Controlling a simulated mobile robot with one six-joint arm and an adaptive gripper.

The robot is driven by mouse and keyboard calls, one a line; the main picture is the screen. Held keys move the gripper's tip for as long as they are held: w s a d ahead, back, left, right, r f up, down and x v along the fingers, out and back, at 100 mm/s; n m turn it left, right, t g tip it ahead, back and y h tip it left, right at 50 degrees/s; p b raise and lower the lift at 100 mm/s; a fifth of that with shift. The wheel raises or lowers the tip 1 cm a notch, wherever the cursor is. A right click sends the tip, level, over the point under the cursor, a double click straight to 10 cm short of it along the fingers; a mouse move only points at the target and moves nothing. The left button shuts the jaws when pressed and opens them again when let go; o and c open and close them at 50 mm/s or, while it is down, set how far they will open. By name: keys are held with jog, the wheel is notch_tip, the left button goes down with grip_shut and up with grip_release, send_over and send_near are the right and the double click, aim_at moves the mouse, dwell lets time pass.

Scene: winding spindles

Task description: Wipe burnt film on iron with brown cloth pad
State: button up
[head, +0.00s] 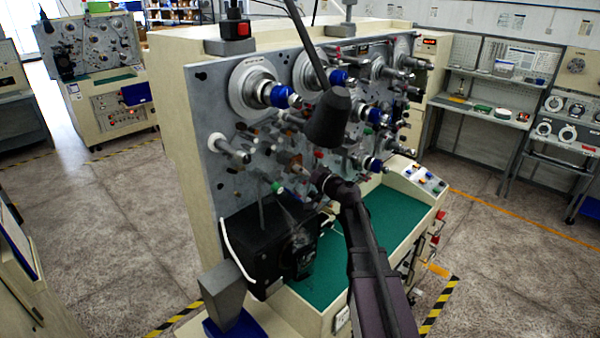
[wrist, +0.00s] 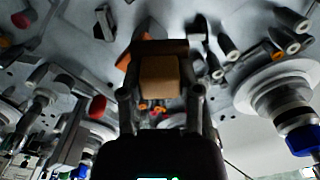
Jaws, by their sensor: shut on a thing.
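My gripper (head: 310,178) is raised in front of the grey machine panel, above the green work surface. In the wrist view its two fingers are shut on the brown cloth pad (wrist: 159,77), whose flat face shows between them. The pad is close to the panel parts, but I cannot tell whether it touches any. The iron and its burnt film cannot be made out surely; the pad and gripper cover what lies directly beyond them.
The grey panel (head: 212,92) carries several spindles and rollers crowded around my gripper. A black lamp head (head: 328,118) hangs just above it. A black box (head: 265,245) stands at the panel's lower left. The green work surface (head: 385,215) is mostly clear.

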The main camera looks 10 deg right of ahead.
aim_at(301, 162)
jog(key=shift+w, duration=0.1)
jog(key=w+d, duration=0.2)
jog(key=d, duration=0.1)
jog(key=shift+d, duration=0.15)
dwell(0.5)
jog(key=shift+w, duration=0.15)
jog(key=shift+a, duration=0.2)
dwell(0.4)
jog(key=shift+s+a, duration=1.25)
jog(key=shift+a, duration=0.25)
jog(key=v, duration=0.6)
jog(key=shift+d, duration=0.1)
dwell(0.3)
